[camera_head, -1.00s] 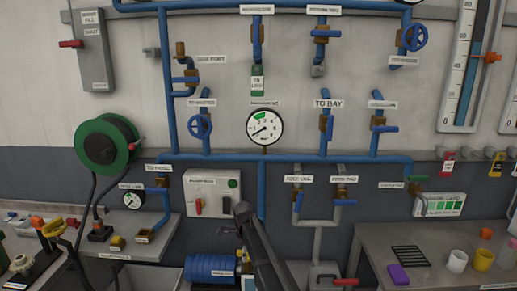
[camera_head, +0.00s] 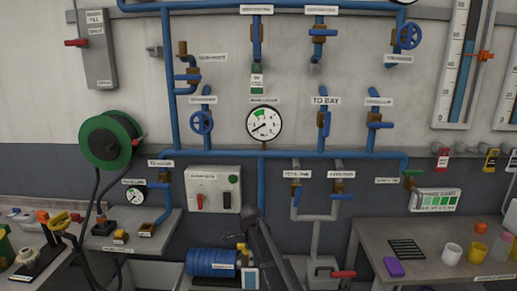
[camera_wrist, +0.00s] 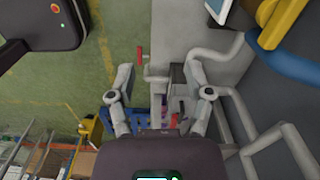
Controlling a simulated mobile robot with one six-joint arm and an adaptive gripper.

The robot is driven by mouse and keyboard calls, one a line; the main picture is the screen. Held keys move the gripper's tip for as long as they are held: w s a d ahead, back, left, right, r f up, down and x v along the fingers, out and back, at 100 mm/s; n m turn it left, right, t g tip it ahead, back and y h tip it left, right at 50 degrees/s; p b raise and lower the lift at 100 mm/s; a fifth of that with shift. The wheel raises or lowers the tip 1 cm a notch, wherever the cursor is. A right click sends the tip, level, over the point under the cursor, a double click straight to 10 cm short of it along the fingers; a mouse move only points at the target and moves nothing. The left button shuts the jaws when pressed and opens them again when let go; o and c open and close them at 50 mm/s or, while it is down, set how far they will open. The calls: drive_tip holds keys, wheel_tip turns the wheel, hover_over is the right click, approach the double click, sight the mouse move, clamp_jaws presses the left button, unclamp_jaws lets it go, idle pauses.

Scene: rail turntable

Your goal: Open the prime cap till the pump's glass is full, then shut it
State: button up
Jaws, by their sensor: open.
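The pump (camera_head: 212,262) is a blue ribbed cylinder standing low below the wall panel, left of my dark arm. A small white-and-blue framed part (camera_head: 250,278) stands just right of it, partly behind the arm; I cannot tell whether it is the glass or its level. I cannot make out the prime cap for certain. My gripper (camera_wrist: 160,78) is open and empty in the wrist view, its two grey fingers apart. A grey box and pipe with a red handle (camera_wrist: 140,55) lie beyond the fingers. The head view does not show the fingers clearly.
Blue wall pipes carry several valves and a round gauge (camera_head: 264,124). A switch box (camera_head: 213,189) hangs above the pump. A bench (camera_head: 440,222) with cups stands at right, a shelf (camera_head: 130,240) at left. A red-handled valve (camera_head: 343,274) is right of my arm.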

drive_tip(key=s+d+f+n+b, duration=0.3)
drive_tip(key=s+d+n, duration=0.5)
drive_tip(key=s+d, duration=0.2)
drive_tip(key=s+d+f+n+b, duration=0.4)
drive_tip(key=s+d+n, duration=0.5)
drive_tip(key=s, duration=0.5)
drive_tip(key=shift+d+f, duration=0.2)
drive_tip(key=shift+d, duration=0.3)
drive_tip(key=shift+s, duration=0.1)
